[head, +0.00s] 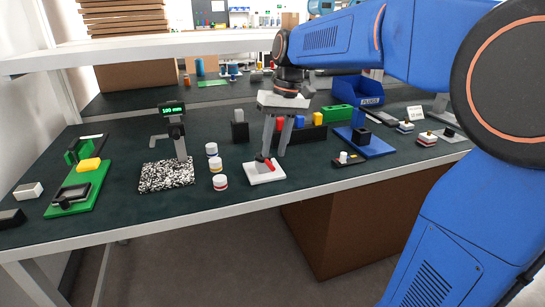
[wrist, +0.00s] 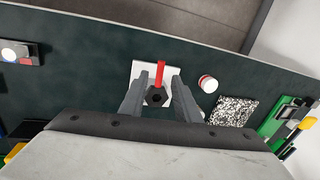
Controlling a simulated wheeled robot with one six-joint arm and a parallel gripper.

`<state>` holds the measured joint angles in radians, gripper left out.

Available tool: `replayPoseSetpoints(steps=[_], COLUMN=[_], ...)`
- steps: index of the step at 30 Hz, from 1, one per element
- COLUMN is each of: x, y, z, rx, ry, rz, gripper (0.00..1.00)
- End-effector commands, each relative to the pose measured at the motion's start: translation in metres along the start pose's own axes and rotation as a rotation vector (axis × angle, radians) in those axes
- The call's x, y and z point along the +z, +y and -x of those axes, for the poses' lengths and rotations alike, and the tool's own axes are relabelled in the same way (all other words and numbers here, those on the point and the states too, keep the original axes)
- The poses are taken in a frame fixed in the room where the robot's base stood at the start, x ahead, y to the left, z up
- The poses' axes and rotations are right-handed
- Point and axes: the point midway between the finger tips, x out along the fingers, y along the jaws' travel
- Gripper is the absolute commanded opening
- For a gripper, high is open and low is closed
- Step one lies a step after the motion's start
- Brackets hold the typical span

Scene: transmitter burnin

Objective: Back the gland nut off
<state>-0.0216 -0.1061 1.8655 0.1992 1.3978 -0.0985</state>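A white block (head: 264,175) stands near the bench's front edge, with a dark gland nut (head: 260,158) and a red lever (head: 270,165) on top. In the wrist view the black hexagonal nut (wrist: 155,98) and the red lever (wrist: 160,73) show over the white block (wrist: 138,70). My gripper (head: 273,154) points down just above and behind the block. In the wrist view its two fingers (wrist: 160,80) are apart, one on each side of the nut and lever, with gaps visible. Nothing is held. Whether the fingertips reach the nut's height is unclear.
Several small white jars (head: 220,182) stand left of the block. Further left are a speckled plate (head: 166,176) with a display stand and a green board (head: 92,185). A black fixture (head: 350,159) and blue stand (head: 377,147) are to the right. Coloured blocks (head: 300,121) stand behind.

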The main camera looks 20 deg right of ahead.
Motion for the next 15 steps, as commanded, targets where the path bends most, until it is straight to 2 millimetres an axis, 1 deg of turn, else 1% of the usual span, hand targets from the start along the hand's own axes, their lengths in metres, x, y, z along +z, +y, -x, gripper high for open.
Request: replayPoseSetpoints(steps=[1,6,10,15], x=[0.001,0.000,0.000,0.000], y=[0.000,0.000,0.000,0.000], z=[-0.008,-0.026,-0.033,-0.035], rx=[0.000,0.000,0.000,0.000], ry=[-0.003,-0.002,-0.001,-0.001], rz=[0.000,0.000,0.000,0.000], gripper=[0.30,0.30,0.30,0.30])
